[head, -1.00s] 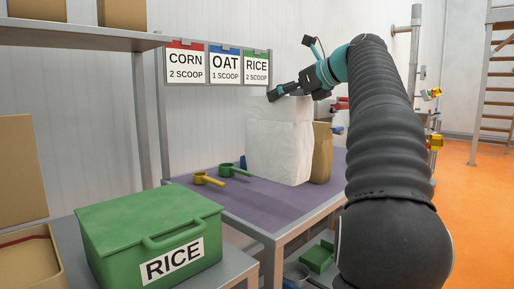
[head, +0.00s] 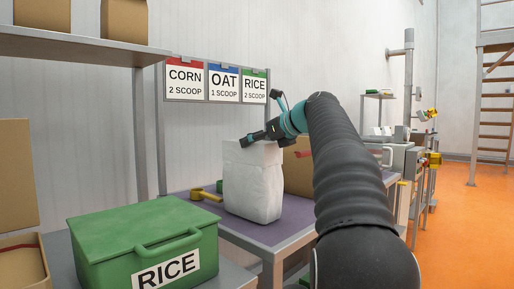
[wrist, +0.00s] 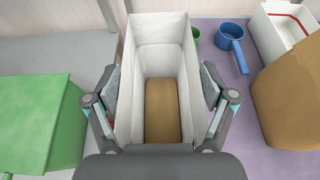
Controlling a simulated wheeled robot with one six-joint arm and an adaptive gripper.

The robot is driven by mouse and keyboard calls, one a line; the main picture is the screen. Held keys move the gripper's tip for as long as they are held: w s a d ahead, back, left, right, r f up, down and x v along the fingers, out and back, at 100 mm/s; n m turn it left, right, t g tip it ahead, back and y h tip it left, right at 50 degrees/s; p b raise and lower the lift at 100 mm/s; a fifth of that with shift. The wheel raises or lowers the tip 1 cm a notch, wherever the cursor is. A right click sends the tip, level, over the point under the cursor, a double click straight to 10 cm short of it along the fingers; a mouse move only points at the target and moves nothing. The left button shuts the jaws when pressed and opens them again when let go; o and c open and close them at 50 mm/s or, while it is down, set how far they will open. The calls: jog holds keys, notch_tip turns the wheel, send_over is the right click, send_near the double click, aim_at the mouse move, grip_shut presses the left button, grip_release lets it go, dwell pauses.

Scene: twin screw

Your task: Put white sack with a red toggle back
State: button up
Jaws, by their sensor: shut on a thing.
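The white sack (head: 252,182) is upright at the edge of the purple-topped table in the head view. My gripper (head: 262,136) is at its top and shut on it. In the wrist view the fingers of my gripper (wrist: 160,88) press the two sides of the open white sack (wrist: 160,30), with brown contents inside. A small red spot shows by the left finger; I cannot tell if it is the toggle. I cannot tell whether the sack's base touches the table.
A green RICE bin (head: 145,240) stands front left. A brown sack (head: 297,170) is behind the white one, to its right. A yellow scoop (head: 205,194) lies on the purple table (head: 285,228). A blue scoop (wrist: 231,45) lies nearby. CORN, OAT and RICE signs (head: 222,81) hang behind.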

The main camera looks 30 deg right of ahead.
dwell(0.3)
jog(key=o, duration=1.1)
jog(key=shift+f, duration=0.15)
jog(key=shift+o, duration=0.2)
jog(key=p+v, duration=0.1)
jog(key=v, duration=1.1)
